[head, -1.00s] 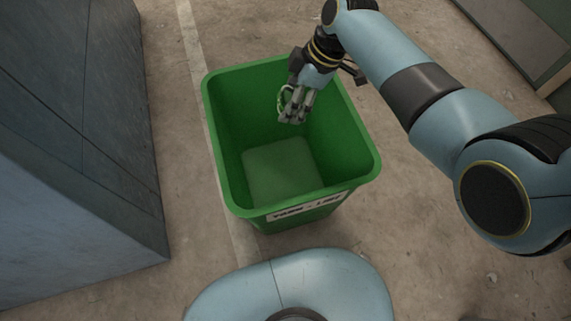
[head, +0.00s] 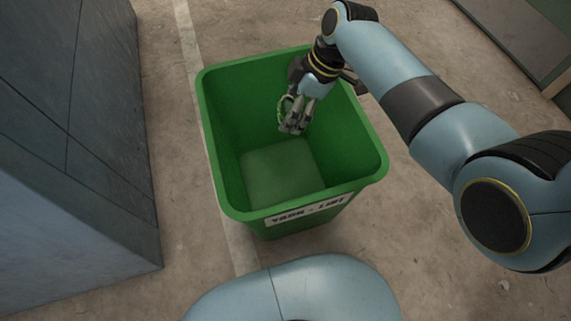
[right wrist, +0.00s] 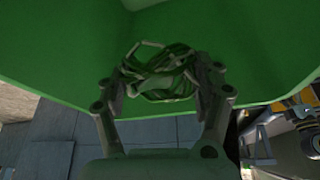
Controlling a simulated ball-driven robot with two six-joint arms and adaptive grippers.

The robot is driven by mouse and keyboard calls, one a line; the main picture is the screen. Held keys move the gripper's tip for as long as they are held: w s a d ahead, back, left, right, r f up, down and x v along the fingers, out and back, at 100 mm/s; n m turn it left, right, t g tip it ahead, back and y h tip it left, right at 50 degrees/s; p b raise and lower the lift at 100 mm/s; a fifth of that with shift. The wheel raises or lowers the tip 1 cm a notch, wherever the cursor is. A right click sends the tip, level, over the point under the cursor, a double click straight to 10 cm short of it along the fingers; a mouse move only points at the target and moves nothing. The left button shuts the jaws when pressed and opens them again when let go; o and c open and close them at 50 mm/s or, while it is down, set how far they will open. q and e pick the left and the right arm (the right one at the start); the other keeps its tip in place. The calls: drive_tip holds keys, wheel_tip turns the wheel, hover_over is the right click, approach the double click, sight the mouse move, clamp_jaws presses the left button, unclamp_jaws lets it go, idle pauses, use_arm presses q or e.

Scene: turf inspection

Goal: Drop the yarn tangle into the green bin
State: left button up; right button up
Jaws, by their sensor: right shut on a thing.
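The green bin (head: 226,196) stands open and empty on the floor in the middle of the head view, with a white label (head: 308,209) on its near side. My right gripper (head: 291,125) reaches over the bin's far right rim, with its fingers over the bin's opening. It is shut on the yarn tangle (head: 282,108), a loose bundle of pale green strands partly hidden by the fingers. The tangle (right wrist: 160,75) also shows in the right wrist view between the two fingers, with the green bin wall behind it. My left gripper is not in view.
A large grey-blue block (head: 75,150) stands to the left of the bin. A pale line (head: 190,60) runs along the brown floor. A flat panel or ramp (head: 520,35) lies at the top right. The floor right of the bin is mostly clear.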

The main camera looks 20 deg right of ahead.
drive_tip(key=o, duration=1.2)
drive_tip(key=shift+c, duration=0.2)
drive_tip(key=v, duration=1.2)
